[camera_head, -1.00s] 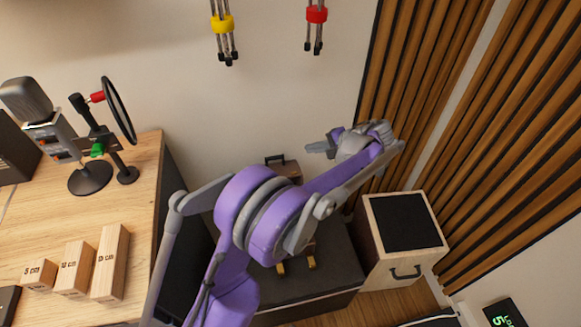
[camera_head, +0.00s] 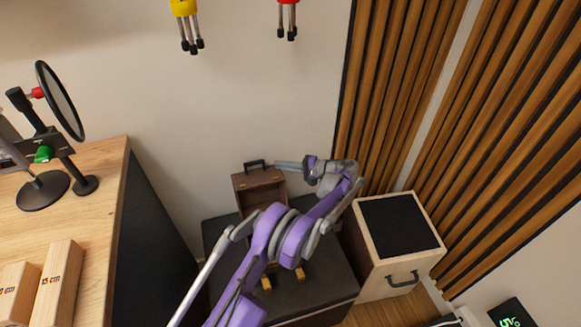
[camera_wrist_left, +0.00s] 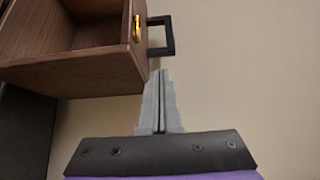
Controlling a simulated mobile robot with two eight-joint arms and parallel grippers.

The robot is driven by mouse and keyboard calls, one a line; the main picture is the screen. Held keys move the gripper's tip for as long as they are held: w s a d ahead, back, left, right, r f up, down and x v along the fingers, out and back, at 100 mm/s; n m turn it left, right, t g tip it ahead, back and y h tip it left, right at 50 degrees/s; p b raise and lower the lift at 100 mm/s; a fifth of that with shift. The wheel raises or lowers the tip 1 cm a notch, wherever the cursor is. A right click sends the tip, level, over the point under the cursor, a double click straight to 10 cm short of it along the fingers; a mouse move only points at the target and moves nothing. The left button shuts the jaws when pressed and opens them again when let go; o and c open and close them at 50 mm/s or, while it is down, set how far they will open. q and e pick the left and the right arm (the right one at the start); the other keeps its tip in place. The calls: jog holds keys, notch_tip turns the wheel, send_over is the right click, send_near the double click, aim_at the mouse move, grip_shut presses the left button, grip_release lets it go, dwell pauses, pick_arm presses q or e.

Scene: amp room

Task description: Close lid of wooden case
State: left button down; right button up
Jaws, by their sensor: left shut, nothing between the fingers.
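The wooden case stands open on a dark box. Its brown lid (camera_head: 258,181) is raised, with a black handle on its top edge; most of the case's lower part is hidden behind my arm. My left gripper (camera_head: 279,166) is beside the lid's upper right corner, pointing left. In the left wrist view, the lid (camera_wrist_left: 105,68) shows its hollow inside, a brass latch and the black handle (camera_wrist_left: 168,35). There the left gripper (camera_wrist_left: 158,75) is shut and empty, its fingertips close to the lid's edge; I cannot tell whether they touch. My right gripper is not in view.
The dark box (camera_head: 335,293) carries the case. A speaker-like wooden cabinet (camera_head: 398,275) stands to its right, before the slatted wall panels (camera_head: 400,100). A desk (camera_head: 90,215) with a microphone stand and wooden blocks is on the left. The plain wall rises behind.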

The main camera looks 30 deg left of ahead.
aim_at(270, 167)
pick_arm(q)
jog(key=shift+x, duration=2.35)
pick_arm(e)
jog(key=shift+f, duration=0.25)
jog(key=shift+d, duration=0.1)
